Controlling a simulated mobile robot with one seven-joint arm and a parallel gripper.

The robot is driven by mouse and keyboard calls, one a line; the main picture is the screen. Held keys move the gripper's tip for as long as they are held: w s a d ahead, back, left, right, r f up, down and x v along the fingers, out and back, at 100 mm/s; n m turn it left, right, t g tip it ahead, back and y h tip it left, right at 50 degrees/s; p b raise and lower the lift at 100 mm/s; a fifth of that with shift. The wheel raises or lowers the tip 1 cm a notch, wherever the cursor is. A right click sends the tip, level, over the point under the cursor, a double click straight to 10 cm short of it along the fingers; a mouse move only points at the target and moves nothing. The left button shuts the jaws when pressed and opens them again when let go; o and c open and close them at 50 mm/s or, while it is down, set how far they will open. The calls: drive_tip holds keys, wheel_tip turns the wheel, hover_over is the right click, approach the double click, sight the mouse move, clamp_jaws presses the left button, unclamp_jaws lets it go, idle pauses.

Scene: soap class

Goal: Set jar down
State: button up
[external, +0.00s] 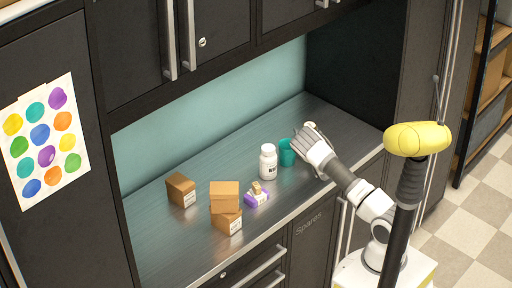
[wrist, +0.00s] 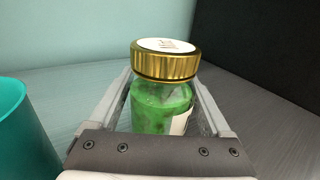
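The jar (wrist: 160,100) is green, with a gold lid (wrist: 165,62) and a white label on top. In the wrist view it stands upright between the two fingers of my gripper (wrist: 165,95). The fingers lie against its left and right sides, so my gripper looks shut on it. In the external view my gripper (external: 309,130) is over the right back part of the metal counter (external: 275,127), and the jar is mostly hidden there. I cannot tell whether the jar's base touches the counter.
A teal cup (external: 287,153) stands just left of my gripper and shows at the wrist view's left edge (wrist: 22,130). Further left are a white bottle (external: 268,162), a purple-and-white item (external: 257,198) and brown boxes (external: 224,196). A dark cabinet wall (external: 345,90) closes the right side.

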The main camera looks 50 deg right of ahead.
drive_tip(key=shift+o, duration=1)
drive_tip(key=shift+r, duration=0.1)
